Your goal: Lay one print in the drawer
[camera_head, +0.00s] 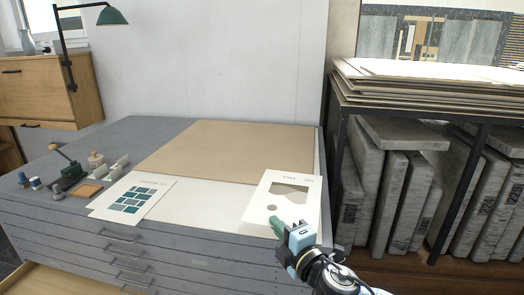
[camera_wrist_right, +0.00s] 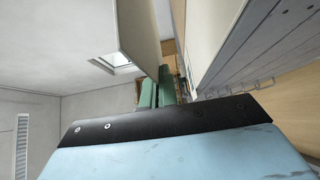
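A white print (camera_head: 290,212) with a grey-brown picture and small lettering is at the front right of the grey flat-file cabinet top. My right gripper (camera_head: 278,228) is at its near edge, with green fingers that look closed on the print. In the right wrist view the green fingers (camera_wrist_right: 158,93) meet the edge of a pale sheet (camera_wrist_right: 140,25); the exact grip is partly hidden. A pale wooden surface (camera_head: 60,281), apparently a pulled-out low drawer, shows below the grey drawer fronts at lower left. My left gripper is out of view.
A second print (camera_head: 133,199) with teal blocks lies at the cabinet's front edge. A tan board (camera_head: 230,150) covers much of the top. A rack (camera_head: 340,150) with stone slabs stands close at right.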

